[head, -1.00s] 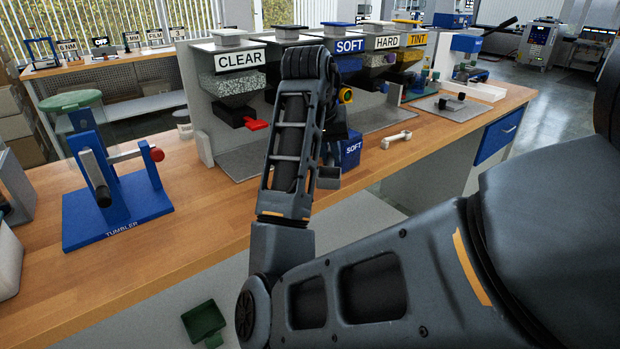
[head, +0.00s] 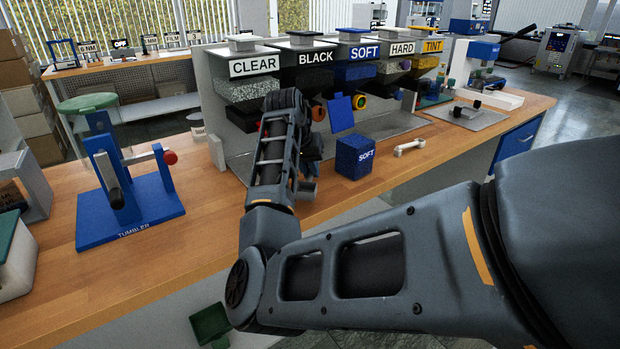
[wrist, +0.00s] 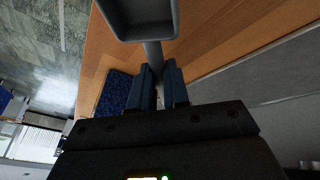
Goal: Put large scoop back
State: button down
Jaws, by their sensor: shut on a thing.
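In the wrist view my gripper (wrist: 160,85) is shut on the handle of a dark grey scoop (wrist: 141,22). The scoop's square, hollow bowl points away from the fingers, and its far edge is cut off by the frame. Wooden counter shows behind it, but I cannot tell the height. In the head view my forearm reaches over the counter in front of the CLEAR and BLACK hoppers; it mostly hides the gripper, and I cannot make out the scoop there.
A blue SOFT bin (head: 355,157) stands right of my gripper, with a small white bar (head: 410,147) beyond it. The hopper row (head: 365,72) stands behind. A blue tumbler (head: 130,205) stands left. A green object (head: 211,324) is low in front. Counter between tumbler and arm is clear.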

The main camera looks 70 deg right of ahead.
aim_at(310, 178)
jog(key=shift+f, duration=1.5)
jog(key=shift+f, duration=0.15)
jog(key=c, duration=1.1)
grip_release()
jog(key=v, duration=1.2)
